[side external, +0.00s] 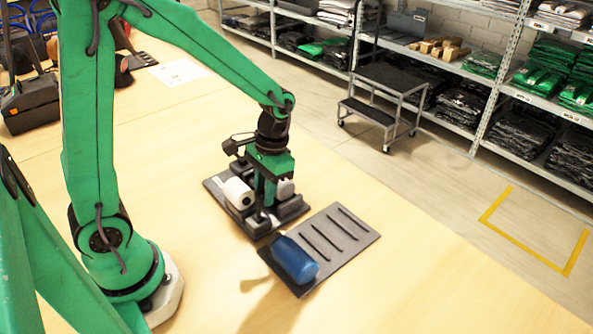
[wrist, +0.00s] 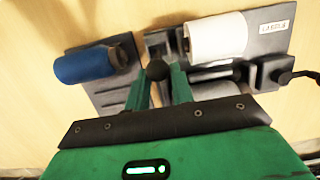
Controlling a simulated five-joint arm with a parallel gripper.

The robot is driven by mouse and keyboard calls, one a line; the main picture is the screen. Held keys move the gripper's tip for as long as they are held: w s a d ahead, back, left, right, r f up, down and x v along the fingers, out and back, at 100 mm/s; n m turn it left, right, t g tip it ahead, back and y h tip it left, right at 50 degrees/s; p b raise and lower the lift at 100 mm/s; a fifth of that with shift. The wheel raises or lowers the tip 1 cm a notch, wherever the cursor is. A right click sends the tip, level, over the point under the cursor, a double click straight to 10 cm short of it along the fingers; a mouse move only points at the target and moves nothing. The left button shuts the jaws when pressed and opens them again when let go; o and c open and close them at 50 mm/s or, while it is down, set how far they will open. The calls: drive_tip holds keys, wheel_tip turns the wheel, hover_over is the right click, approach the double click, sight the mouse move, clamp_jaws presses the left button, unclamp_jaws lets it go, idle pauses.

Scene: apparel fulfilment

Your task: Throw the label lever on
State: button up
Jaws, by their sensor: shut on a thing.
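The label unit (side external: 222,207) is a dark grey block with a white label roll (side external: 238,193) on it. In the wrist view the unit (wrist: 268,22) carries a small "LABELS" tag, and the white roll (wrist: 217,37) lies at its upper left. My gripper (side external: 262,212) is down at the unit, to the right of the roll in the side view. In the wrist view my gripper's fingers (wrist: 160,88) are shut on the lever, whose dark round knob (wrist: 157,70) shows between them. The lever's shaft and base are mostly hidden.
A blue roll (side external: 295,260) lies on a dark slotted board (side external: 350,238) beside the unit; it also shows in the wrist view (wrist: 84,66). A black device (side external: 30,103) stands at the far left. The wooden table (side external: 420,290) is clear at the right.

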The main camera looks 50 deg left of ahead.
drive_tip(key=shift+w+f, duration=0.1)
drive_tip(key=shift+w, duration=0.2)
drive_tip(key=shift+w+f, duration=0.15)
drive_tip(key=shift+w, duration=0.1)
drive_tip(key=shift+c, duration=0.2)
drive_tip(key=shift+w+f, duration=0.15)
drive_tip(key=shift+w, duration=0.1)
clamp_jaws()
drive_tip(key=shift+c, duration=0.6)
unclamp_jaws()
drive_tip(key=o, duration=0.9)
